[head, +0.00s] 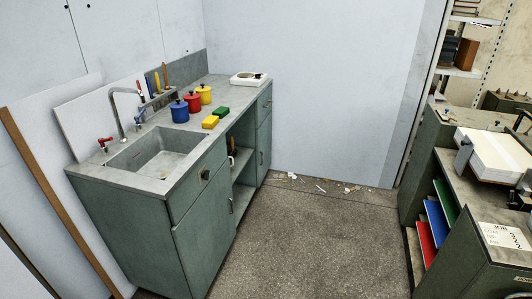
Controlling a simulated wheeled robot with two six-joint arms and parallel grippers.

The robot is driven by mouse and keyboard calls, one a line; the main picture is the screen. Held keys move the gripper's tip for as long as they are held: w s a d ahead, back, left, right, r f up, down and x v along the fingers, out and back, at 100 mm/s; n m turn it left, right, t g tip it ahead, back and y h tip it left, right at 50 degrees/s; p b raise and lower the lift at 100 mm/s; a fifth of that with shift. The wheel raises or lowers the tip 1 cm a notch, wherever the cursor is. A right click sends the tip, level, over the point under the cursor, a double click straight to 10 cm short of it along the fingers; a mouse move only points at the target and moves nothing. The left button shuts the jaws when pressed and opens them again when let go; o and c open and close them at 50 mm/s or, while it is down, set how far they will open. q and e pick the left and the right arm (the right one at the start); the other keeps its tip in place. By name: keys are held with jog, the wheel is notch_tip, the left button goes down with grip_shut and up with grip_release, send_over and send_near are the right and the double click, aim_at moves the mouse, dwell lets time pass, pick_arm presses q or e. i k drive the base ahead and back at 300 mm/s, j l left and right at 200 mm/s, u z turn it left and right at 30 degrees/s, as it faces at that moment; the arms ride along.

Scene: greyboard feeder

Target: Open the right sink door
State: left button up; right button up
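A grey-green sink cabinet (125,235) stands along the left wall with a sink basin (155,153) in its top. Its front has a closed near door (208,245) with a bar handle (230,205), under a drawer front (197,190) with a dark pull. Right of an open shelf bay (243,170), a closed far door (263,150) with a small upright handle sits under a small drawer front (264,104). Neither of my grippers is in view.
Red, yellow and blue pots (180,111), sponges (210,122) and a white hotplate (249,79) stand on the counter. Small debris (320,187) lies by the back wall. A green-grey bench (465,260) stands at the right. The floor between (300,245) is clear.

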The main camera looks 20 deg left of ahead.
aim_at(264, 134)
jog(key=i+l+u, duration=0.1)
jog(key=i, duration=0.45)
jog(key=i+l+u, duration=0.1)
jog(key=i, duration=0.45)
jog(key=i+l+u, duration=0.1)
jog(key=i+l, duration=0.25)
jog(key=i, duration=0.2)
jog(key=i+l+u, duration=0.1)
jog(key=i+l, duration=0.15)
jog(key=i, duration=0.25)
jog(key=i+l+u, duration=0.15)
jog(key=i+l, duration=0.15)
jog(key=i, duration=0.25)
